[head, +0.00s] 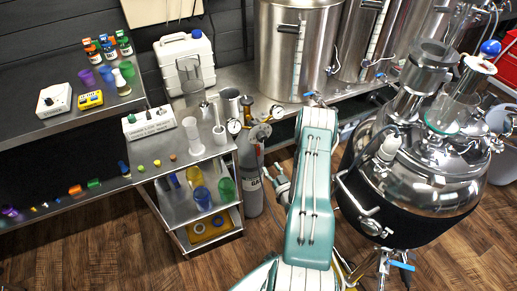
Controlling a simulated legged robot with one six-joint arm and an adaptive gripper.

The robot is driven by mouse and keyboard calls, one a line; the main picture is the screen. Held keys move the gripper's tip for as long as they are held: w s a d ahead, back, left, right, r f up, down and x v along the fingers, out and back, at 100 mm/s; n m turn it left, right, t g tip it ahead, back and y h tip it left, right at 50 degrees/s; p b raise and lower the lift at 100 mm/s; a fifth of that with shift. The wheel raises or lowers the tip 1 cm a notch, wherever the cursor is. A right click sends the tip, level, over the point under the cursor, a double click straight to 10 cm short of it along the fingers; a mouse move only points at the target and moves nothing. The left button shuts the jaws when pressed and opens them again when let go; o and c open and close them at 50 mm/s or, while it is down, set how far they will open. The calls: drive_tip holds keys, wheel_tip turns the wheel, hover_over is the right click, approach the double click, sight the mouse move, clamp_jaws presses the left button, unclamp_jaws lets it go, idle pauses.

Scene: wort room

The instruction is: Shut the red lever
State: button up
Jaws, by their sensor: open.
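I cannot make out a red lever in the head view. Blue-handled valves show on the kettle (312,96) and under the steel vessel (401,265). My teal arm crosses the middle of the view and hides part of the floor and the bench behind it. What looks like my gripper (276,181) shows just left of the arm, small and partly covered. Its jaws are apart, with nothing seen between them. It appears near the grey gas cylinder (252,190) with gauges on top; I cannot tell the gap.
The large steel vessel (440,185) stands close on the right. A small steel cart (180,150) with cylinders and an open drawer (213,243) stands left. A white jug (185,60) sits on the back bench. Wooden floor (110,245) is clear at lower left.

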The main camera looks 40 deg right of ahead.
sight(259, 150)
drive_tip(key=x, duration=1)
drive_tip(key=shift+w+a, duration=0.15)
drive_tip(key=shift+w, duration=0.05)
drive_tip(key=shift+a+r, duration=0.1)
clamp_jaws()
